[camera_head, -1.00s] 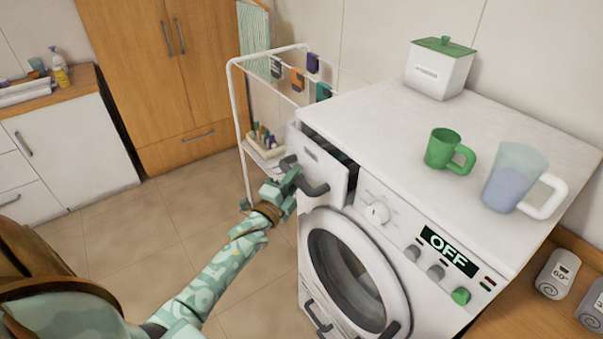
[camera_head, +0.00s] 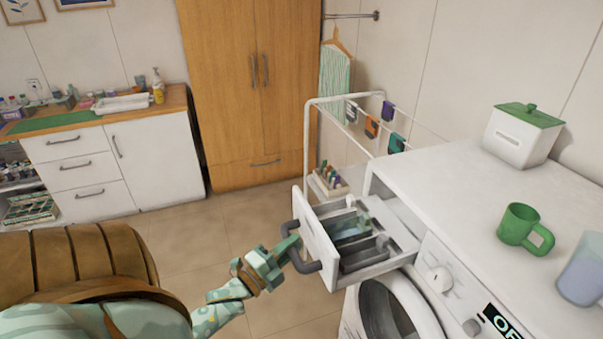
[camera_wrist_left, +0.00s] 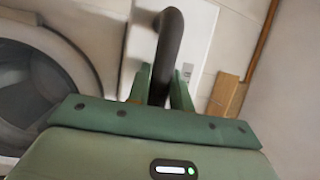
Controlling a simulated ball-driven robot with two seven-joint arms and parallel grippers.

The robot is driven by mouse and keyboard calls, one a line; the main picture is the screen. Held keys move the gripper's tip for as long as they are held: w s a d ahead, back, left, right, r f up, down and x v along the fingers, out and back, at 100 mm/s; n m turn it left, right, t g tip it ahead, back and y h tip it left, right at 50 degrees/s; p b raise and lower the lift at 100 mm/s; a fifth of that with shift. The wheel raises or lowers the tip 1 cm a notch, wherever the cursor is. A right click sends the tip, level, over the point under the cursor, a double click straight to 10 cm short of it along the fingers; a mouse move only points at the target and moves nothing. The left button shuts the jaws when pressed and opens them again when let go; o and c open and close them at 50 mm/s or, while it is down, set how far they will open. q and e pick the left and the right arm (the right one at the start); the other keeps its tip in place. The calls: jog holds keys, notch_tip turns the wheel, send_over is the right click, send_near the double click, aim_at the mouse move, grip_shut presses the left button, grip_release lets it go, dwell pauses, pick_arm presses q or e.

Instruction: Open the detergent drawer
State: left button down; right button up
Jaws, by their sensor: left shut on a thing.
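The detergent drawer (camera_head: 385,222) stands pulled well out of the washing machine's upper left front in the head view. Its compartments show from above, with some bluish-green content in one. Its white front panel (camera_head: 314,231) carries a dark curved handle (camera_head: 309,266). My left gripper (camera_head: 287,250) is shut on this handle. In the left wrist view the dark handle (camera_wrist_left: 171,45) runs between the two green fingers (camera_wrist_left: 160,88). My right gripper is not in view.
The washing machine (camera_head: 450,190) bears a white box with a green lid (camera_head: 523,135), a green mug (camera_head: 522,228) and a clear measuring cup (camera_head: 582,270). A white drying rack (camera_head: 345,98) stands behind the drawer. The tiled floor to the left is clear.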

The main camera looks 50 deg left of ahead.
pick_arm(q)
jog(key=shift+s, duration=0.15)
jog(key=c, duration=1.3)
grip_release()
jog(key=shift+o, duration=0.2)
jog(key=s+f+b, duration=0.3)
jog(key=s, duration=1.3)
jog(key=shift+b, duration=0.3)
